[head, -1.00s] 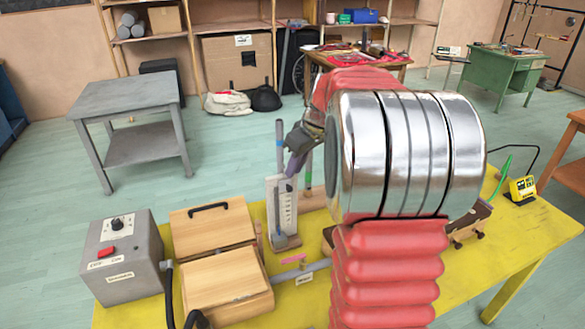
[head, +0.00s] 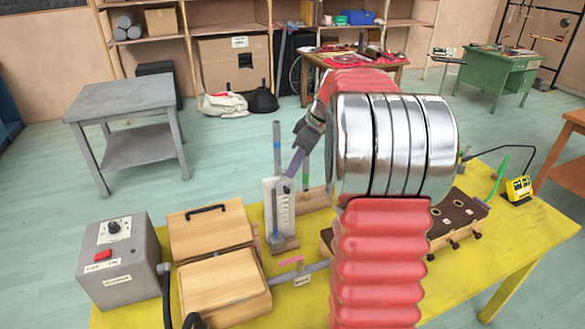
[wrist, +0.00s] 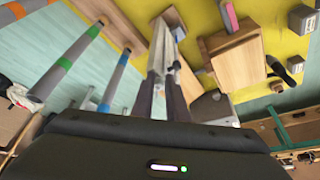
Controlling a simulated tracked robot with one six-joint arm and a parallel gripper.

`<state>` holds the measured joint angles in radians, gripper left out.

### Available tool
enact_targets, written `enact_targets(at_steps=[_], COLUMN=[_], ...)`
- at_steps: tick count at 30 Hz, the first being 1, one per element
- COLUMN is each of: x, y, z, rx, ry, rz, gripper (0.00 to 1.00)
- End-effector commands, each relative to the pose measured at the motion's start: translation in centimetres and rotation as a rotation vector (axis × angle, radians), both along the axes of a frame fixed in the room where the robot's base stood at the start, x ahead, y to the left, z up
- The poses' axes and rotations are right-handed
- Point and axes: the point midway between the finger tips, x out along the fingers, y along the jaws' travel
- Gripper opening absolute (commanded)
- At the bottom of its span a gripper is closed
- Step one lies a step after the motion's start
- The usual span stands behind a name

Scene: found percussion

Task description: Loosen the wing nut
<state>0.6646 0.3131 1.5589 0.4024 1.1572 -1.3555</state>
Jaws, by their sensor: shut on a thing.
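A pale upright stand with a scale (head: 280,212) stands on the yellow table in the head view. A blue-grey tube with a blue band (head: 277,150) rises above it. My gripper (head: 288,177) comes down from the upper right, with its fingertips at the upper part of the stand. In the wrist view my gripper (wrist: 172,82) points along the stand (wrist: 159,50), its fingers close together. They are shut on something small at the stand. The wing nut itself cannot be made out clearly; the fingers hide that spot.
A wooden box (head: 223,285) and a grey control box (head: 120,260) stand left of the stand. A dark board with holes (head: 458,213) lies to the right, partly behind my arm. A yellow meter (head: 518,190) sits at the right edge. Banded tubes (wrist: 68,60) rise close beside my gripper.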

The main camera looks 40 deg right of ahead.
Motion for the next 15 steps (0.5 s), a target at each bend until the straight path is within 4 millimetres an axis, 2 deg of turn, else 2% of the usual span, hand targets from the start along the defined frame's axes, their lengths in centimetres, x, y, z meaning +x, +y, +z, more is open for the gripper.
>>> enact_targets(at_steps=[10, 15], x=[0.05, 0.29], y=[-0.06, -0.32], z=[0.02, -0.01], rx=[-0.001, 0.0], ry=[-0.001, 0.0], rz=[0.018, 0.109], gripper=[0.0, 0.0])
